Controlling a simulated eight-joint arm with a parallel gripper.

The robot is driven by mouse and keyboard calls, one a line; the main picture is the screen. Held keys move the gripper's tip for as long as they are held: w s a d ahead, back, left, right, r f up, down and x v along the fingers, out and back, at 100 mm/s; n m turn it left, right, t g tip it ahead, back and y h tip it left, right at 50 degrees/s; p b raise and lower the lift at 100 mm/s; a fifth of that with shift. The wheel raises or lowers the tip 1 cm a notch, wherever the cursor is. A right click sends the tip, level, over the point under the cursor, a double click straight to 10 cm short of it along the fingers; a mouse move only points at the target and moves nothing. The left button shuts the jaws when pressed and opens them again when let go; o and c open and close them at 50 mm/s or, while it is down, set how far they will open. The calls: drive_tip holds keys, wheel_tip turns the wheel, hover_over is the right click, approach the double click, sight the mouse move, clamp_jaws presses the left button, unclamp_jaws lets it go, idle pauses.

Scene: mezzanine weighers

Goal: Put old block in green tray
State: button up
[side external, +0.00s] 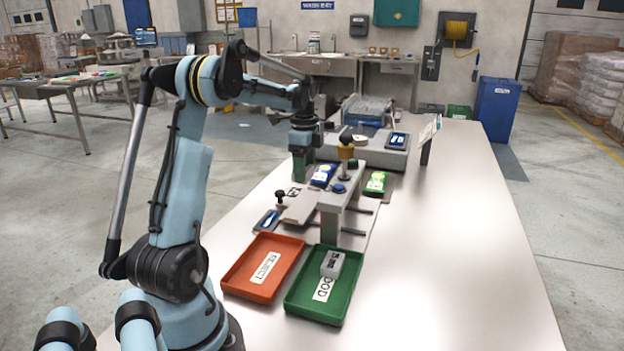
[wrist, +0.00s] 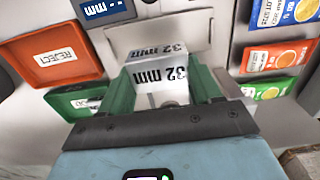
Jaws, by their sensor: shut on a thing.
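My gripper (side external: 300,172) is at the far left side of the grey fixture on the table. The held block cannot be made out in the side view. The green tray (side external: 342,306) is at the near end of the table, and it also shows in the wrist view (wrist: 62,101).
A red-orange tray (side external: 236,283) marked "REJECT" stands left of the green tray. The grey fixture (side external: 345,195) has a raised bridge and posts. Blue (side external: 323,175) and green (side external: 376,182) cards lie around it. The table's right side is clear.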

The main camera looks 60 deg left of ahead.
drive_tip(key=w+d+r+n, duration=0.2)
drive_tip(key=d+r+n, duration=0.3)
drive_tip(key=d+r, duration=0.3)
drive_tip(key=s+d+f+n, duration=0.1)
drive_tip(key=d+n, duration=0.1)
drive_tip(key=d, duration=1)
drive_tip(key=s+d+f+n, duration=0.1)
drive_tip(key=s+d+n, duration=0.1)
drive_tip(key=d, duration=1)
drive_tip(key=s+d+f+m, duration=0.6)
drive_tip(key=s+d+m, duration=0.4)
drive_tip(key=d, duration=0.4)
drive_tip(key=n, duration=0.1)
hover_over(362, 323)
wheel_tip(362, 323, down, 7)
drive_tip(key=shift+r, duration=0.1)
drive_tip(key=shift+f, duration=2.05)
drive_tip(key=shift+f, duration=0.2)
